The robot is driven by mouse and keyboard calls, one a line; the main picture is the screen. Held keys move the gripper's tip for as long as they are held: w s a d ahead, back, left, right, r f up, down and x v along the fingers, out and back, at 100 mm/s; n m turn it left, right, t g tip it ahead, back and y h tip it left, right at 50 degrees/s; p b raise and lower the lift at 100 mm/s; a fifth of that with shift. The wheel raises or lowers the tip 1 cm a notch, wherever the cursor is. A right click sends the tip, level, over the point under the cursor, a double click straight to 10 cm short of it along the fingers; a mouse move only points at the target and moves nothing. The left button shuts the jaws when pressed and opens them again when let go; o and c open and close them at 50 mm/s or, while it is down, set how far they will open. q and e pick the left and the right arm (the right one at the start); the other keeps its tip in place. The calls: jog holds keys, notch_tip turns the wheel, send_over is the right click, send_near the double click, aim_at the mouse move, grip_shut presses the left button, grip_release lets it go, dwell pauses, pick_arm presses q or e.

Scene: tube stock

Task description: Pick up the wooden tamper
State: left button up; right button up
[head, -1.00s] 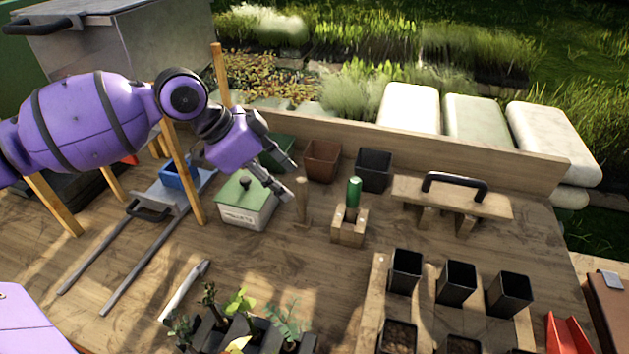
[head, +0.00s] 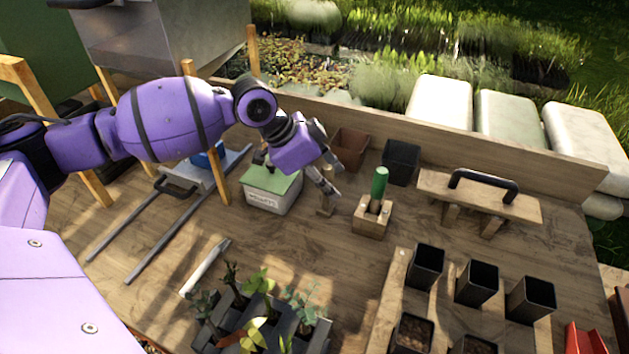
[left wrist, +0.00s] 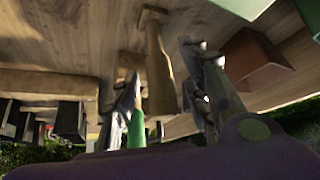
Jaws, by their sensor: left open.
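The wooden tamper (head: 326,206) stands upright on the wooden bench, between the green-lidded box and the wooden block that holds a green-handled tool. In the head view my left gripper (head: 331,162) partly hides its upper part. In the left wrist view the tamper (left wrist: 158,72) shows as a pale wooden shaft with a wider end, in the gap between the two dark fingers of my left gripper (left wrist: 163,90). The fingers are open, one on each side of it, and I see no clear contact. My right gripper is not in view.
The green-lidded box (head: 272,190) stands close on the left, the block with the green-handled tool (head: 372,214) close on the right. Brown (head: 350,148) and black (head: 401,160) pots stand behind.

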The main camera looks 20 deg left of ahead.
pick_arm(q)
grip_shut()
jog(key=shift+r, duration=0.15)
